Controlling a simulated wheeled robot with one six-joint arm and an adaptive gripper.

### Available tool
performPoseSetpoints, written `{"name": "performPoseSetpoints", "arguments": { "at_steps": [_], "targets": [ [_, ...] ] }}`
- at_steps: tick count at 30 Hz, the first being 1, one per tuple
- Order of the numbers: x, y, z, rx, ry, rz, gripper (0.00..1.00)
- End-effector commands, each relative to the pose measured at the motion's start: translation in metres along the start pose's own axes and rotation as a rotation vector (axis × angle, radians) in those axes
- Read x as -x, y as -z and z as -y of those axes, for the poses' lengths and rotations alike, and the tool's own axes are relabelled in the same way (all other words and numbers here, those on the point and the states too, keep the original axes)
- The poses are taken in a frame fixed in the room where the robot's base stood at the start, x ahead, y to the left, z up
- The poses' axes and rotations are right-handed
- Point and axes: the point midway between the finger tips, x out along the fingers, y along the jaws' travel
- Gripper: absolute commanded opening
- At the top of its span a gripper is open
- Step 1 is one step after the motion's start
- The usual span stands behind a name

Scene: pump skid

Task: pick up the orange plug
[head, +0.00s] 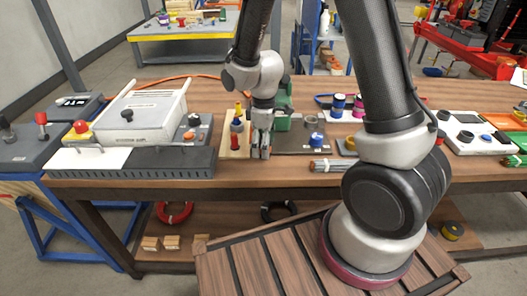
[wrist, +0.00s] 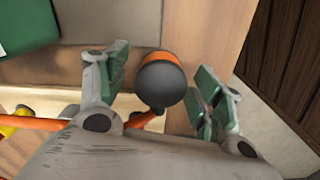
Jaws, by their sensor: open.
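What looks like the orange plug (wrist: 160,80) is in the wrist view, with a dark rounded end facing the camera and orange showing around it. An orange cord (wrist: 35,123) runs near it at the lower left. My gripper (wrist: 163,82) is open, with one green-padded finger on each side of the plug. Gaps show on both sides, so it is not gripped. In the head view my gripper (head: 262,150) points down near the bench's front edge. I cannot make out the plug there.
Yellow, blue and red pieces (head: 237,133) stand just left of my gripper on the wooden bench (head: 240,187). A white box (head: 143,115) on a dark base lies further left. A bundle of rods (head: 333,165) and blue and magenta spools (head: 338,102) are to the right.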

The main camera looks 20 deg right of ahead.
Motion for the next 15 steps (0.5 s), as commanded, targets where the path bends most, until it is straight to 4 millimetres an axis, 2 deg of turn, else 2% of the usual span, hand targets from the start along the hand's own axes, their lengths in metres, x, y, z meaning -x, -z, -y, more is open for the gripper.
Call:
{"name": "performPoseSetpoints", "arguments": {
  "at_steps": [3,5,12,15],
  "targets": [
    [0.0003,-0.0001,0.0,0.0,0.0,0.0,0.67],
    [0.0004,-0.0001,0.0001,0.0,0.0,0.0,0.58],
    [0.0005,-0.0002,0.0001,0.0,0.0,0.0,0.14],
    [0.0006,-0.0001,0.0,0.0,0.0,0.0,0.13]
  ]
}}
